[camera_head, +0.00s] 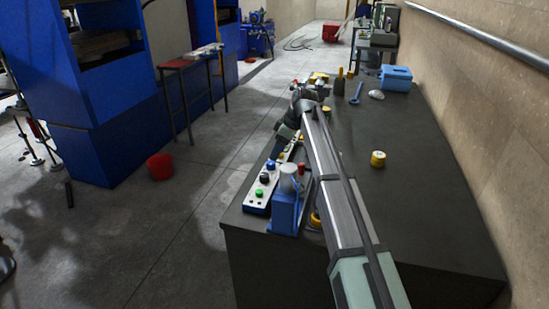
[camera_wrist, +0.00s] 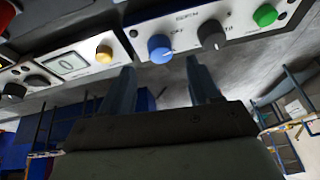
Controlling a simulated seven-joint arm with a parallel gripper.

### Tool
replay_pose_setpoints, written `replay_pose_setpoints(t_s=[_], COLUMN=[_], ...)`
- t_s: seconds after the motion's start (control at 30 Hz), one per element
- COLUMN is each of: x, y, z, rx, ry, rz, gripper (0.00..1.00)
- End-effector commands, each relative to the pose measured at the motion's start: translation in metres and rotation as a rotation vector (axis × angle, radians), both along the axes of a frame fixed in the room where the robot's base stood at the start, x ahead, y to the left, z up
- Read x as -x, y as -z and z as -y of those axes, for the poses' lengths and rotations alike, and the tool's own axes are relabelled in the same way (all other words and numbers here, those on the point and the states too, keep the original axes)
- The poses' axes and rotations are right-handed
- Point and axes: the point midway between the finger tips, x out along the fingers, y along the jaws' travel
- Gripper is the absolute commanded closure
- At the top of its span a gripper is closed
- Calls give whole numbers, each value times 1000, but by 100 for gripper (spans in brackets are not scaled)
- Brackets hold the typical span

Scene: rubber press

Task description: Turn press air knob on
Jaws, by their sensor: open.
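A white control panel (camera_head: 258,202) sits along the left edge of the dark bench, with a blue knob (camera_head: 270,165) near my gripper (camera_head: 277,154). In the wrist view the panel shows the blue knob (camera_wrist: 160,48), a dark grey knob (camera_wrist: 212,38) and a green button (camera_wrist: 265,15). My gripper (camera_wrist: 160,66) is open and empty. Its two fingers point at the panel, with the blue knob between and just beyond their tips. I cannot tell whether they touch it. The small panel lettering is too unclear to tell which knob is the air knob.
A blue device with a grey cylinder (camera_head: 287,203) stands beside the control panel.

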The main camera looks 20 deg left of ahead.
Motion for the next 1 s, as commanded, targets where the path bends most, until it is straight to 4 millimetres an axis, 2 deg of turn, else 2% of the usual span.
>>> replay_pose_setpoints(t_s=[0.03,0.2,0.43,0.63,1.0], x=[-1,-2,-3,-2,-3], y=[-11,-41,-70,-79,-80], z=[4,16,28,33,33], rx=[-1,-1,-1,0,0], ry=[1,0,0,0,0], rz=[2,1,1,-1,-2], gripper=[38,38,38,38,39])
